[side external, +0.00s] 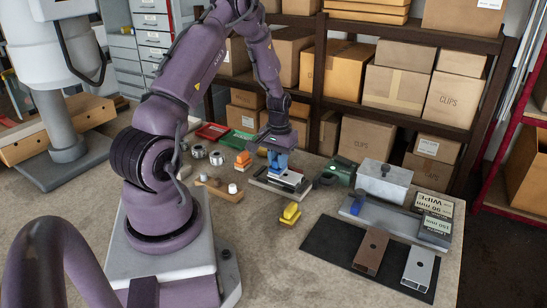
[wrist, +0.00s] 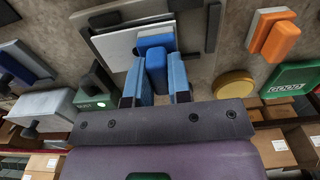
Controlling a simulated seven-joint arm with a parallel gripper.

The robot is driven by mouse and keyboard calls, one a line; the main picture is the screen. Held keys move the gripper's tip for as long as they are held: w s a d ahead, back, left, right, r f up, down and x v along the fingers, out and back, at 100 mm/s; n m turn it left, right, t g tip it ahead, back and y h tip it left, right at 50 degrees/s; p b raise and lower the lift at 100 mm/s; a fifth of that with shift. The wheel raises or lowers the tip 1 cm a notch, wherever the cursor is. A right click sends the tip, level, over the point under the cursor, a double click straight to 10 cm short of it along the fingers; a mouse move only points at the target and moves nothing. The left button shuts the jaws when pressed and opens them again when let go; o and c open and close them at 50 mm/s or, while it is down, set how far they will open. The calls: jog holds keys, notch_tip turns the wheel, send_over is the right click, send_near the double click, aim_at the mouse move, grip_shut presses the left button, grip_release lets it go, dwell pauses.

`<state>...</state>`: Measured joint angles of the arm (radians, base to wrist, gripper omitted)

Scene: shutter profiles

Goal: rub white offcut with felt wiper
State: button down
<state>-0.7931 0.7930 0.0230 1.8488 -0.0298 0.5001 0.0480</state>
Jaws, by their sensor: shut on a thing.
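The white offcut (side external: 288,178) lies on a dark-edged grey board or holder near the middle of the bench. It shows in the wrist view as a pale plate (wrist: 112,46), partly covered by my gripper and the wiper. My gripper (side external: 275,163) points down over the offcut. It is shut on a blue block, which appears to be the felt wiper (wrist: 156,68), between its two blue fingers. The wiper's lower end is at or just above the offcut's face; I cannot tell whether they touch. Its felt face is hidden.
A green device (side external: 336,171) sits close on the right. Brown (side external: 371,250) and grey (side external: 418,268) profiles lie on a black mat. Bare bench lies at front left.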

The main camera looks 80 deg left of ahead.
jog(key=w+d, duration=0.3)
jog(key=shift+w+d, duration=0.25)
jog(key=shift+d, duration=0.05)
notch_tip(320, 180, up, 8)
dwell(0.5)
jog(key=shift+r, duration=0.1)
jog(key=w+d+r+m, duration=0.2)
jog(key=d+m, duration=0.2)
jog(key=d, duration=0.8)
jog(key=w+d+r+m, duration=0.2)
jog(key=d+m, duration=0.3)
jog(key=d, duration=0.8)
jog(key=shift+w+d+r, duration=0.25)
jog(key=shift+r, duration=0.25)
jog(key=shift+a, duration=0.1)
